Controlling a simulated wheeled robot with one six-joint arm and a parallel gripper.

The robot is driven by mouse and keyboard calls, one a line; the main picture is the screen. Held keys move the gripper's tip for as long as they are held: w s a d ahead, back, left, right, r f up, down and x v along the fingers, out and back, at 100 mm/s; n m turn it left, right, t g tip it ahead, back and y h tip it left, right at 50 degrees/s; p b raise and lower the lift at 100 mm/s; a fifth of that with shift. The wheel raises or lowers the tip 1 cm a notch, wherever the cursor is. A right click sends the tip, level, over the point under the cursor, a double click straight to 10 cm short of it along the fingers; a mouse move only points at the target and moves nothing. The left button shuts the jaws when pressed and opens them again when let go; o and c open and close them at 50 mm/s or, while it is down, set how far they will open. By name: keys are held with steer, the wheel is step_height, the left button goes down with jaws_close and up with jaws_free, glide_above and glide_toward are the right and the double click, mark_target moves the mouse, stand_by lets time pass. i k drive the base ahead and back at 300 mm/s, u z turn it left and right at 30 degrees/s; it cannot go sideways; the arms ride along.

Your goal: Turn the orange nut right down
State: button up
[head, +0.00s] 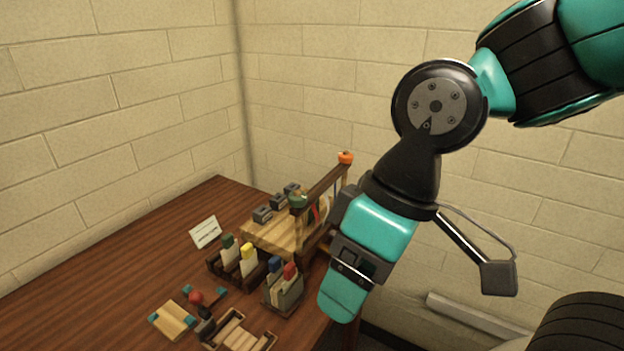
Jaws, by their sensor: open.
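The orange nut (345,157) sits at the top of a post at the far right end of a dark wooden frame (322,188). A green nut (298,200) sits at the frame's nearer left end. How far the orange nut is down its post cannot be told at this size. My gripper (345,300) hangs in front of and to the right of the frame, beside the table's right edge, and points down. It is apart from the orange nut, and no held thing shows. Its fingers overlap in this view. My arm hides part of the frame's right side.
Dark racks (225,270) with coloured-topped pieces stand left of the gripper, and a grey holder (285,292) is nearer. Grey blocks (278,201) stand on a light wooden board (262,236). The table's left side is clear. Brick walls close the corner.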

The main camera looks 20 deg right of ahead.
mark_target(342, 159)
steer(key=u, duration=1)
steer(key=i, duration=0.35)
steer(key=z, duration=1.05)
